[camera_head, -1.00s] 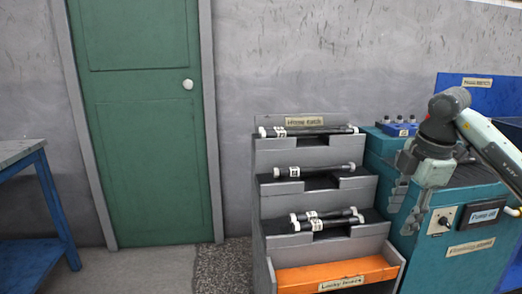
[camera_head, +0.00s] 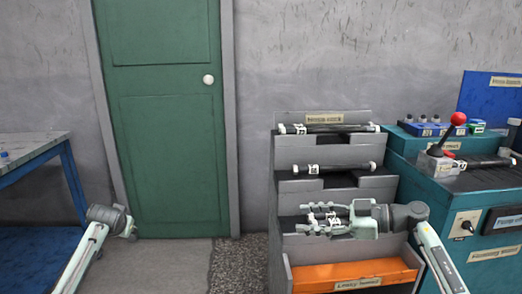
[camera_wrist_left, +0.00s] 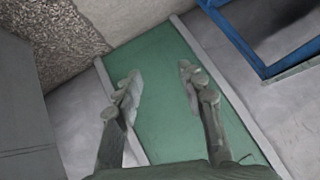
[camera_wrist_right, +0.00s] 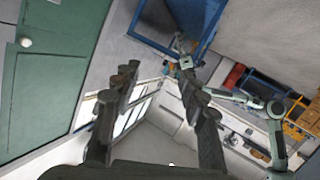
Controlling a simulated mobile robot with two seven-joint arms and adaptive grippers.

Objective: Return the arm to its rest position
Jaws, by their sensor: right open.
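My right gripper (camera_head: 318,220) is in front of the lower tier of the grey stepped rack (camera_head: 348,158), with its fingers pointing left. It is open, and nothing shows between its fingers in the right wrist view (camera_wrist_right: 158,75). It covers most of the rack's lowest hoses. My left arm (camera_head: 108,218) shows at the lower left of the head view, in front of the green door. My left gripper is open and empty in the left wrist view (camera_wrist_left: 160,78).
Black hoses with white ends lie on the rack's top tier (camera_head: 330,128) and middle tier (camera_head: 334,168). An orange tray (camera_head: 352,274) sits at its foot. A teal bench (camera_head: 442,212) with a red-knobbed lever (camera_head: 457,119) stands right. A blue table (camera_head: 36,150) stands left.

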